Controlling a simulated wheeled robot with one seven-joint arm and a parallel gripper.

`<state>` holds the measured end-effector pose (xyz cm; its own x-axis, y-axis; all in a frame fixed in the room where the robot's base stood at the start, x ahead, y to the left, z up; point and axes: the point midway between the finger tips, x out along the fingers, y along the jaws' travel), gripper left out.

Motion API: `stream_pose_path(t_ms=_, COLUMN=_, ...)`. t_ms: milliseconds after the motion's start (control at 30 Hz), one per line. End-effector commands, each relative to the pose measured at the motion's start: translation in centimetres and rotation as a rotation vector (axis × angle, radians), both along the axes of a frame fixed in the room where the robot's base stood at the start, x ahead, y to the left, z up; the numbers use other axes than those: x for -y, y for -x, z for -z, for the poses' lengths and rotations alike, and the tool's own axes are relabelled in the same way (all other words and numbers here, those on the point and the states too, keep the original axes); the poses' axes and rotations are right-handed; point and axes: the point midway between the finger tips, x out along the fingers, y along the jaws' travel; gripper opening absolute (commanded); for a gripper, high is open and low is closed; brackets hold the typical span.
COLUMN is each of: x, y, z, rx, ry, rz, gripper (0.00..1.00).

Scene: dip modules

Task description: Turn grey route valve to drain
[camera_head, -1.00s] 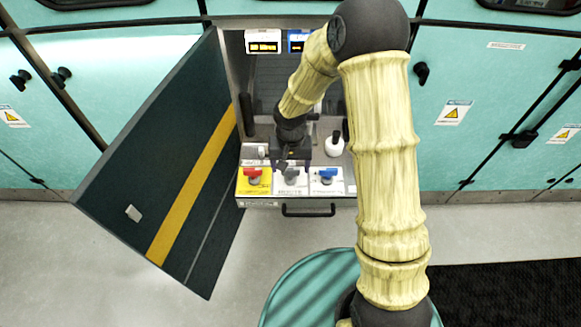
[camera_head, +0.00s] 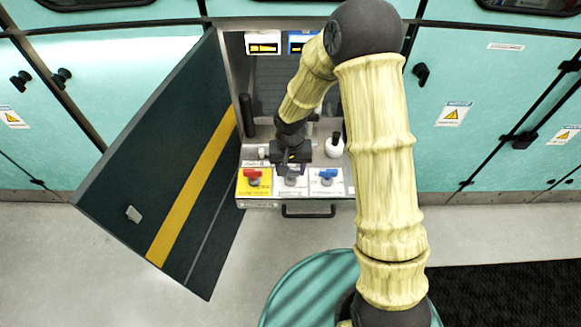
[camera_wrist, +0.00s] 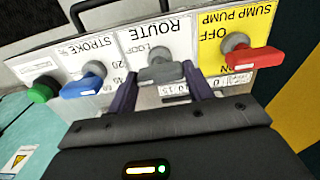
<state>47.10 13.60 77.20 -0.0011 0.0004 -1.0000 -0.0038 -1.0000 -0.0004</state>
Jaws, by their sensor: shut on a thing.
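The grey route valve (camera_wrist: 163,72) sits on a white label plate marked ROUTE, with LOOP readable beside it, upside down in the wrist view. Its handle lies roughly crosswise in that view, between the two fingers of my gripper (camera_wrist: 162,88), which is shut on it. In the head view my gripper (camera_head: 291,168) reaches down over the grey valve (camera_head: 291,181) and partly hides it. The drain marking cannot be read.
The red sump pump valve (camera_head: 253,176) is on one side and the blue stroke valve (camera_head: 327,177) on the other, both close. A green knob (camera_wrist: 42,90) is beyond the blue valve. A dark cabinet door (camera_head: 160,180) stands open at left.

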Motion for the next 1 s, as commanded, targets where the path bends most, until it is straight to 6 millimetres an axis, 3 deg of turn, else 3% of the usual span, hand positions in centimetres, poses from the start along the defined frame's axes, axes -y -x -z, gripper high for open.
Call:
stream_pose_path(t_ms=367, x=-0.01, y=-0.07, z=-0.23, rx=0.001, ry=0.001, rz=-0.197, gripper=0.28)
stream_pose_path(t_ms=1000, x=-0.05, y=-0.13, z=-0.31, rx=0.003, ry=-0.001, rz=-0.792, gripper=0.28)
